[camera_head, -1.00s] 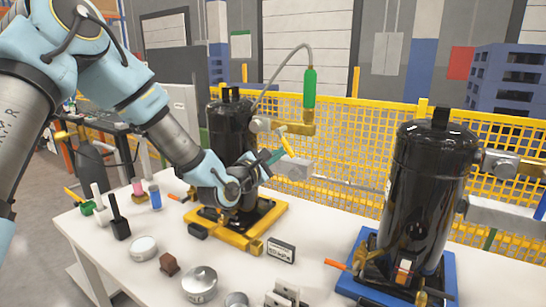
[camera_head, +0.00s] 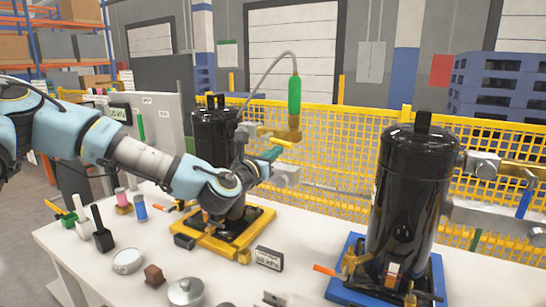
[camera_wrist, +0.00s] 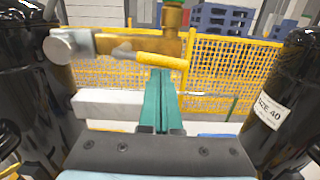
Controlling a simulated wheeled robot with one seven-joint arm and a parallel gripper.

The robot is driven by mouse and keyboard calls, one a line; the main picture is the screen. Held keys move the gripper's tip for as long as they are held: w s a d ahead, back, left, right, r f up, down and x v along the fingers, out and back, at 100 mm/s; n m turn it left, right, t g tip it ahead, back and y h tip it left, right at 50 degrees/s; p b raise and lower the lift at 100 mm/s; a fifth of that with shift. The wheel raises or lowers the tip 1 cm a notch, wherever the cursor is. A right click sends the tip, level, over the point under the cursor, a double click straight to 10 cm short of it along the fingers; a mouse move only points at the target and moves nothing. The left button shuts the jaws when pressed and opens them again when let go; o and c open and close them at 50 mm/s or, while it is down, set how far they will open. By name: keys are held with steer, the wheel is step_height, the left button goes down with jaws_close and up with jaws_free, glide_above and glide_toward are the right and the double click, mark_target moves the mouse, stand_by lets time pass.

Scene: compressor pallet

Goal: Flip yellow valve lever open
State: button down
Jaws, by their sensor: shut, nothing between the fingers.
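The yellow valve lever (camera_head: 282,142) is a short yellow bar on a brass valve (camera_head: 295,122), beside the left black compressor (camera_head: 212,140). In the wrist view the lever (camera_wrist: 163,60) lies nearly level, tilted slightly down to the right, below the brass body (camera_wrist: 172,18). My gripper (camera_head: 271,154) is shut and empty. In the wrist view its teal fingers (camera_wrist: 162,74) are together, tips just under the lever's middle. Whether they touch it I cannot tell. The lever's far side is hidden.
A green cylinder (camera_head: 295,95) with a grey hose stands above the valve. A second black compressor (camera_head: 408,210) sits on a blue base at right. A yellow mesh fence (camera_head: 340,120) runs behind.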

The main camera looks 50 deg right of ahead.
steer(key=shift+s+r+n, duration=0.1)
steer(key=shift+r+n, duration=0.15)
steer(key=shift+n, duration=0.25)
steer(key=shift+f, duration=0.15)
